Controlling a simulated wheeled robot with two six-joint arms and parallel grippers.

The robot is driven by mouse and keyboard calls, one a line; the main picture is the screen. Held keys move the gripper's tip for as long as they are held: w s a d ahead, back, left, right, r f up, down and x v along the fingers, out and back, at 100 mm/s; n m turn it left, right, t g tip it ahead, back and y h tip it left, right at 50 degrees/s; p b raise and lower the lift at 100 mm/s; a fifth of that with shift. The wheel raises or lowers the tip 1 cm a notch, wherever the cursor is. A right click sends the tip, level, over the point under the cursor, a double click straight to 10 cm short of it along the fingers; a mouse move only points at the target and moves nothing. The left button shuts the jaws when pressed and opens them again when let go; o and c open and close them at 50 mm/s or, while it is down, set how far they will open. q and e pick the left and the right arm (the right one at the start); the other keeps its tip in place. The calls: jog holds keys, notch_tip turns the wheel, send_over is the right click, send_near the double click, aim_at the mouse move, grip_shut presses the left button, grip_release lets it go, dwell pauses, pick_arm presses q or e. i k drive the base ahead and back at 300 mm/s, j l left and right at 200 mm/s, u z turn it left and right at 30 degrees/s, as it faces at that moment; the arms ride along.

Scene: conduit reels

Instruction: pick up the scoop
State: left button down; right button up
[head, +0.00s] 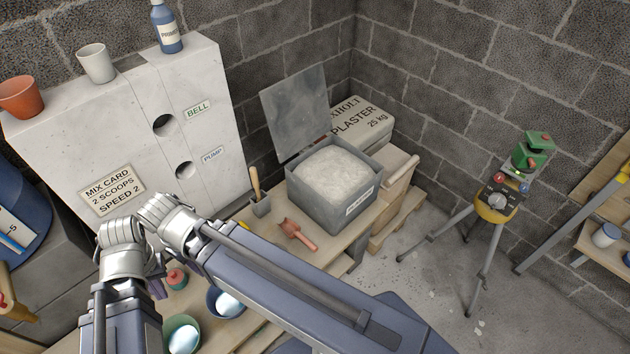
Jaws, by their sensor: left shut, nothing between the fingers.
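A reddish scoop (297,234) lies on the wooden bench, in front of the grey plaster bin (335,205). A second tool with a wooden handle and a grey head (259,200) stands to its left by the bin. I cannot tell if that one is also a scoop. A bent arm of mine crosses the lower part of the view, left of and in front of the scoop.
The open bin holds white powder, its lid raised. A plaster bag (362,122) stands behind it. A white panel (130,130) is at the left. Bowls (183,335) lie on the near bench. A tripod device (497,200) stands on the floor at the right.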

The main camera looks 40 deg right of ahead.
aim_at(291, 230)
jog(key=k+z, duration=0.2)
jog(key=z, duration=0.25)
jog(key=k+z, duration=0.2)
jog(key=z, duration=0.25)
jog(key=k+l+z, duration=0.15)
jog(key=z, duration=0.35)
jog(key=u, duration=0.4)
jog(key=i+z, duration=0.1)
jog(key=i, duration=0.5)
